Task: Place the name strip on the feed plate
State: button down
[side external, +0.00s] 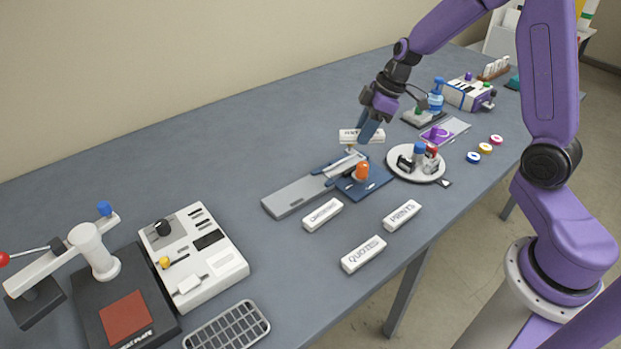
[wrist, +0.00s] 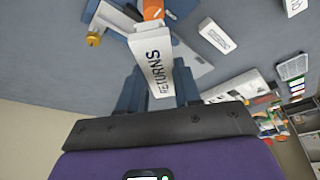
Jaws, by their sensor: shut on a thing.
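My gripper (side external: 369,128) is shut on a white name strip (side external: 350,135), which it holds up above the table. In the wrist view the strip (wrist: 157,62) reads "RETURNS" and sits between the two blue fingers. Below it in the side view is a device with a long grey plate (side external: 291,198), a dark blue base (side external: 375,184) and an orange knob (side external: 362,171). I cannot tell for sure which part is the feed plate. The strip appears above the device's far end, apart from the table. The knob shows just beyond the strip in the wrist view (wrist: 153,9).
Several other white strips lie in front, including one reading "QUOTES" (side external: 363,254). A round white tray (side external: 399,171) with bottles stands right of the device. A white control box (side external: 215,262) and a lever press (side external: 97,252) stand at left. The table behind the grey plate is clear.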

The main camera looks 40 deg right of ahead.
jog(key=s+a+r+n+g+y, duration=0.1)
jog(key=s+a+n+g, duration=0.1)
jog(key=s+a+n, duration=0.65)
send_over(300, 191)
jog(key=s+d, duration=0.1)
jog(key=shift+m+g, duration=0.3)
jog(key=shift+m, duration=0.05)
jog(key=f, duration=0.8)
jog(key=shift+s+d+f, duration=0.15)
jog(key=shift+s+d, duration=0.05)
jog(key=shift+w+a+f, duration=0.1)
jog(key=shift+w+f, duration=0.45)
jog(key=shift+f, duration=0.05)
jog(key=shift+w+f, duration=0.15)
jog(key=shift+f, duration=1.55)
jog(key=shift+f, duration=0.3)
